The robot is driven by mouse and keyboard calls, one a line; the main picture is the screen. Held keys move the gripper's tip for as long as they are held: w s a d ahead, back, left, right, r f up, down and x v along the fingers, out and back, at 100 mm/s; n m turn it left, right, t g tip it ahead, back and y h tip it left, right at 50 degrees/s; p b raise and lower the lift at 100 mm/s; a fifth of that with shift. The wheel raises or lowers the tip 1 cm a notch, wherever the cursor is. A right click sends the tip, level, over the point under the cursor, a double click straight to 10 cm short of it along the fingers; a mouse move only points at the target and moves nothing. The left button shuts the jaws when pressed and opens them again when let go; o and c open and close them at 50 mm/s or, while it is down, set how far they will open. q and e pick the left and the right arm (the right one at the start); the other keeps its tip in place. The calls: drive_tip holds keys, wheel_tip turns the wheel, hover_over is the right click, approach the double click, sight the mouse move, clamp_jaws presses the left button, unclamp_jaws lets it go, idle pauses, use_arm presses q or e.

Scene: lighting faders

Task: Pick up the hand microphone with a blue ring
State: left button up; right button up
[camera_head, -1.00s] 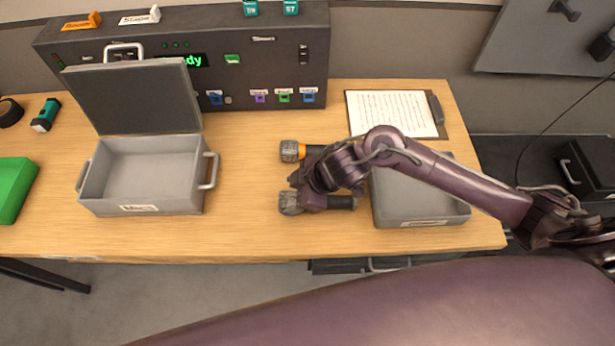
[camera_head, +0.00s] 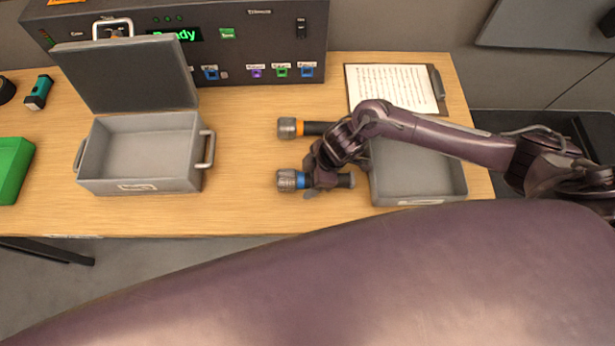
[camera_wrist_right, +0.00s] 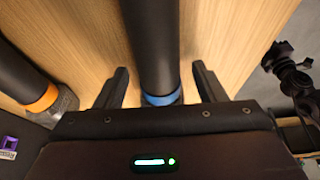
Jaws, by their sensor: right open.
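The blue-ringed hand microphone (camera_head: 290,180) lies on the table with its grey head to the left and its dark handle to the right. My right gripper (camera_head: 318,182) is over its handle, just right of the blue ring. In the right wrist view the dark handle (camera_wrist_right: 150,40) and blue ring (camera_wrist_right: 161,98) lie between the open fingers (camera_wrist_right: 160,88), with gaps on both sides. A second microphone with an orange ring (camera_head: 288,128) lies behind it and also shows at the left of the wrist view (camera_wrist_right: 40,98). My left gripper is not in view.
An open grey case (camera_head: 140,186) stands to the left. A grey tray (camera_head: 420,201) lies just right of the microphones. A dark control panel (camera_head: 285,40) stands at the back, with a clipboard (camera_head: 393,88) to its right. The table between case and microphones is clear.

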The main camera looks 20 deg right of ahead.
drive_tip(key=c, duration=1.2)
drive_tip(key=shift+c, duration=0.2)
drive_tip(key=shift+r, duration=0.15)
